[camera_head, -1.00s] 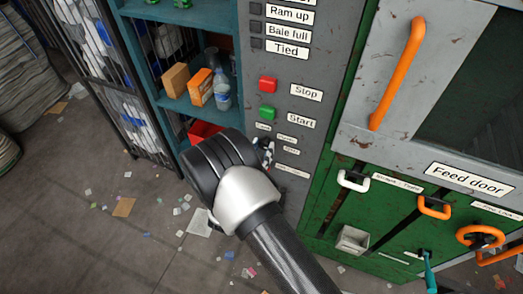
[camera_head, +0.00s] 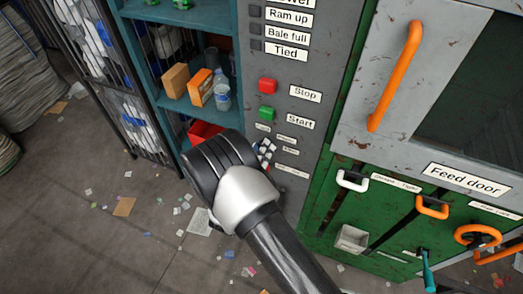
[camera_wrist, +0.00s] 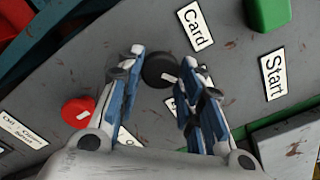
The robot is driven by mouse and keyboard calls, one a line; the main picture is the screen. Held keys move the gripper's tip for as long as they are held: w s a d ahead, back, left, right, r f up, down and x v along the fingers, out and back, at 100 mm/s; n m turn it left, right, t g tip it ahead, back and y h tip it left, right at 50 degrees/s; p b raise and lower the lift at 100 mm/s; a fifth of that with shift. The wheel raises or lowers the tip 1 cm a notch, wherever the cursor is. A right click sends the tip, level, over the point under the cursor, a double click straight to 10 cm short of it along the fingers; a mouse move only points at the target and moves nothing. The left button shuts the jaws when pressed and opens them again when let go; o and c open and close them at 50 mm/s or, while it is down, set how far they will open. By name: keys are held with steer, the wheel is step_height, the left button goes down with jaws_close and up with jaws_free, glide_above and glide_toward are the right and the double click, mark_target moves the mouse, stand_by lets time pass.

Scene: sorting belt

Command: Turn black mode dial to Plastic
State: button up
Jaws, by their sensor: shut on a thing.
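The black mode dial (camera_wrist: 158,68) sits on the grey control panel in the wrist view, with a small white mark on its lower right. My gripper (camera_wrist: 162,62) has one finger on each side of the dial and is shut on it. In the head view my gripper (camera_head: 266,150) is at the panel below the green button, and my wrist hides the dial. The "Card" label (camera_wrist: 195,27) is above right of the dial in the wrist view. Another label beneath the right finger is mostly covered, so I cannot read where the mark points.
A green Start button (camera_head: 267,114) and a red Stop button (camera_head: 268,86) are above my gripper. A red knob (camera_wrist: 78,111) is left of the fingers in the wrist view. A teal shelf (camera_head: 183,111) stands left of the panel, and the green feed-door machine is right.

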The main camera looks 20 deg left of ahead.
steer(key=shift+n, duration=0.4)
steer(key=o, duration=1.1)
steer(key=shift+c, duration=0.2)
steer(key=shift+s, duration=0.1)
steer(key=s+a, duration=0.1)
steer(key=s, duration=1)
steer(key=shift+s, duration=0.4)
